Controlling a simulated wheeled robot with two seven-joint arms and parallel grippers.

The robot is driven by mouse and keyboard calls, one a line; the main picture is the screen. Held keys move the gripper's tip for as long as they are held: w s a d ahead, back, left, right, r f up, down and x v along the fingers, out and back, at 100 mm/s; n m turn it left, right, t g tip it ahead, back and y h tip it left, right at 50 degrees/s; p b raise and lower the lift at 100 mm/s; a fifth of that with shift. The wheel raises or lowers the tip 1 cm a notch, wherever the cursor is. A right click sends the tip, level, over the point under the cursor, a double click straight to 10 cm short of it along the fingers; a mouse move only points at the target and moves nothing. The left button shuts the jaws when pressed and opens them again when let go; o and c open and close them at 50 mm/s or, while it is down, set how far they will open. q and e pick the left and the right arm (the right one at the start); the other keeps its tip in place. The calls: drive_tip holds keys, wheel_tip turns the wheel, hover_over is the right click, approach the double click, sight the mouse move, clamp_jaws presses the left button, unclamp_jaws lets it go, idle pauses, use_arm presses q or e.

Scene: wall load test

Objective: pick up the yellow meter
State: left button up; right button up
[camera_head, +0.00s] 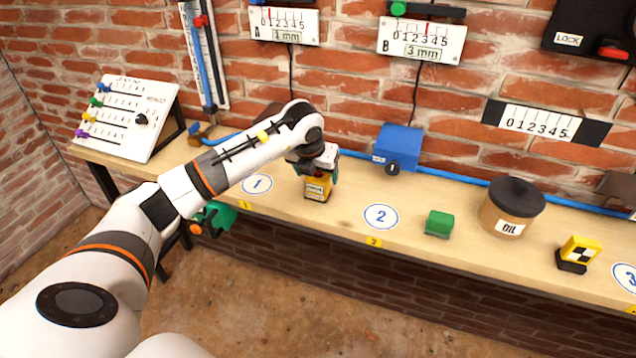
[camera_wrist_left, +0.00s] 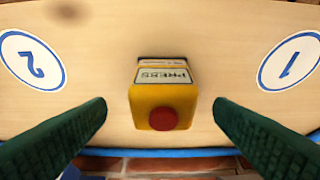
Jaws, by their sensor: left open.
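The yellow meter (camera_head: 318,188) stands on the wooden bench between the round marks 1 and 2. In the left wrist view the yellow meter (camera_wrist_left: 163,100) shows a label reading PRESS and a red round button. My left gripper (camera_head: 319,171) is above it, pointing down, partly hiding its top in the head view. In the left wrist view the left gripper (camera_wrist_left: 160,112) is open, its two dark green fingers on either side of the meter with a gap on both sides. My right gripper is not in view.
A blue box (camera_head: 398,146) stands near the wall. A white panel (camera_head: 127,117) stands at left. The bench around mark 2 (camera_head: 381,216) is clear.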

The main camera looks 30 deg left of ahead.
sight(319, 184)
use_arm(q)
drive_tip(key=p+x, duration=0.1)
drive_tip(key=x, duration=0.5)
drive_tip(key=shift+w+a+f, duration=0.15)
drive_tip(key=shift+a+f, duration=0.05)
drive_tip(key=shift+c, duration=0.2)
drive_tip(key=shift+r, duration=0.1)
drive_tip(key=c, duration=1.2)
drive_tip(key=shift+c, duration=0.2)
